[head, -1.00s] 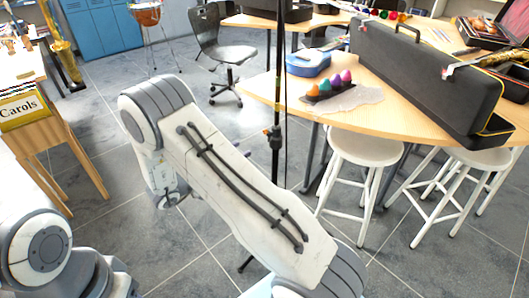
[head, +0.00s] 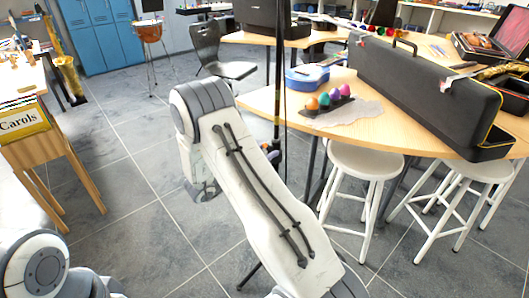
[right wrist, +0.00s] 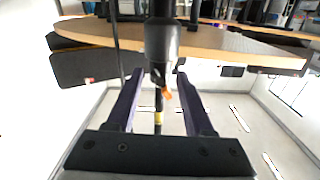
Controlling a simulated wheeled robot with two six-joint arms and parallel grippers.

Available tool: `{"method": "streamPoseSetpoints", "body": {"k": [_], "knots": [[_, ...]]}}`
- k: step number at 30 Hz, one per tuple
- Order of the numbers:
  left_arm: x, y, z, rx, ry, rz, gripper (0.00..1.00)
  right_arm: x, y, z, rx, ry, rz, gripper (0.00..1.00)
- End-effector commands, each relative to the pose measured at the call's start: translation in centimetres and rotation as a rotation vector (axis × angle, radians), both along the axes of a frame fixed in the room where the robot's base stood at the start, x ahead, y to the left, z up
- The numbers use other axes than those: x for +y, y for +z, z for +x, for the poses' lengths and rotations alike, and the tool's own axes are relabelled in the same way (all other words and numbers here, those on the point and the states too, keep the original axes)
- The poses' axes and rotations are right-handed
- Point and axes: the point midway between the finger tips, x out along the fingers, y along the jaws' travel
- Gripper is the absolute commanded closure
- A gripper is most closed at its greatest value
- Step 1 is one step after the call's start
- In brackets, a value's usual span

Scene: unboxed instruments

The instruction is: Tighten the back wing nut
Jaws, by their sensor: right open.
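A dark upright stand pole (head: 279,80) rises in the middle of the head view, with its lower part behind my right arm. In the right wrist view its thick dark collar (right wrist: 162,40) hangs down to a narrower section between the fingertips. A small orange piece (right wrist: 167,93), possibly a wing nut, sticks out at the collar's lower end. My right gripper (right wrist: 159,74) is open, one finger on each side of the narrow section; I cannot tell whether either touches it. In the head view my right arm largely hides that gripper. My left gripper is out of view.
A wooden table (head: 380,122) behind the pole carries a long black case (head: 425,90), a blue case (head: 307,77) and colored egg shapes (head: 328,97). White stools (head: 365,160) stand at right. A crate marked Carols (head: 25,118) is at left.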

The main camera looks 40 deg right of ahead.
Motion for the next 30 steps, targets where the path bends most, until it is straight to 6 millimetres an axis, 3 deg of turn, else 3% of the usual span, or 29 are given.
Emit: {"method": "streamPoseSetpoints", "body": {"k": [2, 4, 6, 7, 20, 30], "knots": [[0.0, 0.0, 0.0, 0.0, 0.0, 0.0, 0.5, 0.0, 0.0, 0.0, 0.0, 0.0, 0.0, 0.47], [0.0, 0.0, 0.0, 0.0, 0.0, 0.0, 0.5, 0.0, 0.0, 0.0, -0.001, 0.0, 0.0, 0.67], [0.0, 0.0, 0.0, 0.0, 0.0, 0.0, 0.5, 0.0, 0.0, 0.0, -0.001, 0.0, 0.0, 0.93], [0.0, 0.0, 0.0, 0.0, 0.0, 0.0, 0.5, 0.0, 0.0, 0.0, 0.0, 0.0, 0.0, 1.0], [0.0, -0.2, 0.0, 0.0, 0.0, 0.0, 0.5, 0.1, -0.2, -0.1, -0.026, -0.003, 0.005, 1.0], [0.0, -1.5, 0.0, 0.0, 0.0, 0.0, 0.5, 0.1, -0.5, -0.1, -0.231, -0.004, 0.022, 1.0]]}}
